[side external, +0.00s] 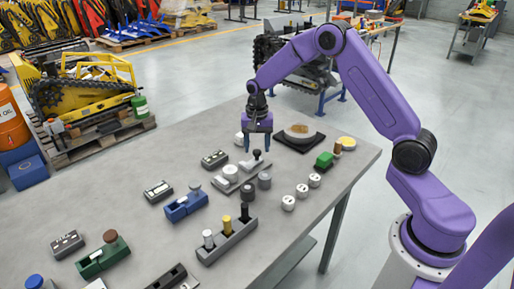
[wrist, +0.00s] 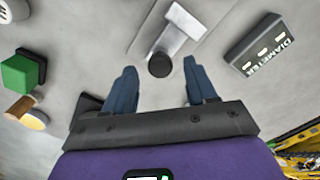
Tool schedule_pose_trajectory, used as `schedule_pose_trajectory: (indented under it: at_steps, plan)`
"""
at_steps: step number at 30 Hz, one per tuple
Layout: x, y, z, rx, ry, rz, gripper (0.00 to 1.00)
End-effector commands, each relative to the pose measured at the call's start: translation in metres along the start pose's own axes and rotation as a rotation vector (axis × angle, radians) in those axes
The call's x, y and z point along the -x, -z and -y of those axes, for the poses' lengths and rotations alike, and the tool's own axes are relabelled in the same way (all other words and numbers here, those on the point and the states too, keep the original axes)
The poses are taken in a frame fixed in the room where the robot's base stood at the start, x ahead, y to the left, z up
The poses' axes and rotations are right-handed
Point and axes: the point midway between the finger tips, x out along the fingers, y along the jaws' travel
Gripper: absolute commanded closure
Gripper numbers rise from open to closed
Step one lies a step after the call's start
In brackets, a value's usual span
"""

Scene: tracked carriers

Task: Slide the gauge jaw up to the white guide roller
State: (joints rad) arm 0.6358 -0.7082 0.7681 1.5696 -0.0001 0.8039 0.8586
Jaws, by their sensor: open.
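The gauge (side external: 243,176) is a pale grey flat piece on the table. Its slide carries an upright black knob (side external: 257,155), which I take for the jaw's handle. In the wrist view the knob (wrist: 158,65) stands at the near end of the pale T-shaped slide (wrist: 181,32). A whitish round part (side external: 230,171) sits on the gauge; I cannot tell whether it is the white guide roller. My gripper (side external: 258,148) is open and points down just above the knob. In the wrist view its fingers (wrist: 158,70) lie left and right of the knob, apart from it.
A dark block labelled DIAMETER (wrist: 262,45) stands beside the gauge. Grey cylinders (side external: 264,181), white labelled pieces (side external: 302,191), a green block (side external: 324,160) and a black plate with a round disc (side external: 300,132) stand around it. A grey peg rack (side external: 228,240) stands in front.

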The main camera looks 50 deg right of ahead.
Motion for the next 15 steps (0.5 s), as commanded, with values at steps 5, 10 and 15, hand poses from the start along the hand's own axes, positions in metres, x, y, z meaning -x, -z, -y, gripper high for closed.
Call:
schedule_pose_trajectory:
  at_steps: [5,10,15]
  plan:
    - [-0.0115,-0.0001,0.0001,0.0,0.0,0.0,0.43]
    - [-0.0131,-0.0001,0.0002,0.0,0.001,0.0,0.43]
    - [-0.0129,-0.0001,0.0002,0.0,0.0,0.0,0.56]
